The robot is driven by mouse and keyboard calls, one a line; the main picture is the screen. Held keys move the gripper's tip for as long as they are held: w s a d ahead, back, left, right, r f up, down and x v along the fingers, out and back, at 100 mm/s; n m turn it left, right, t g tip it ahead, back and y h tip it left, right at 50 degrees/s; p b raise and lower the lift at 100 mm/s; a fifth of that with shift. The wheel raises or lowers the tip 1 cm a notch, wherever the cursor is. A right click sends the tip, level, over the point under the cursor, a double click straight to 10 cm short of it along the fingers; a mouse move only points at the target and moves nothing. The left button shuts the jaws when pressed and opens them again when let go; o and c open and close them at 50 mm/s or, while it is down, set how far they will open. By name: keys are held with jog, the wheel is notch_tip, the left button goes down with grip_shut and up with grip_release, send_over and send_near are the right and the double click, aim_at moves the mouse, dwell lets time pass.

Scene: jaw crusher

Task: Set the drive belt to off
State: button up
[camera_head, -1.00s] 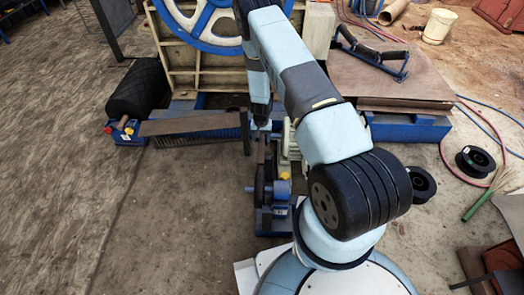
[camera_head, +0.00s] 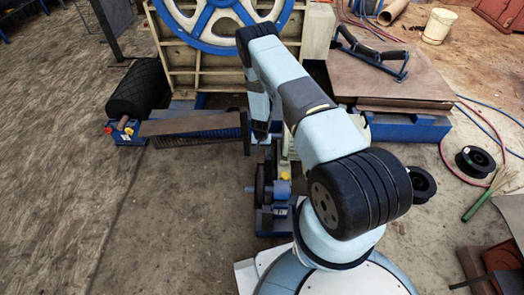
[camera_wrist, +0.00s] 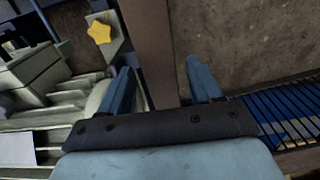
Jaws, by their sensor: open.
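My gripper (camera_wrist: 160,82) is open in the wrist view, its two blue fingers apart. A brown-grey band, which looks like the drive belt (camera_wrist: 150,40), runs up the picture between the lines of the fingers. I cannot tell whether either finger touches it. In the head view my arm hides most of the belt's run below the blue-rimmed flywheel (camera_head: 222,45). A dark wheel (camera_head: 260,186) stands at the low blue drive unit. A yellow star knob (camera_wrist: 99,32) is left of the band; it also shows in the head view (camera_head: 284,176).
A blue slatted grate (camera_wrist: 290,112) is to the right in the wrist view, with pale ribbed housing on the left. A black roller (camera_head: 137,88) is at the left of the head view. Cable reels (camera_head: 475,162) lie at the right. The left floor is clear.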

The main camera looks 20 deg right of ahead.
grip_shut()
dwell(0.5)
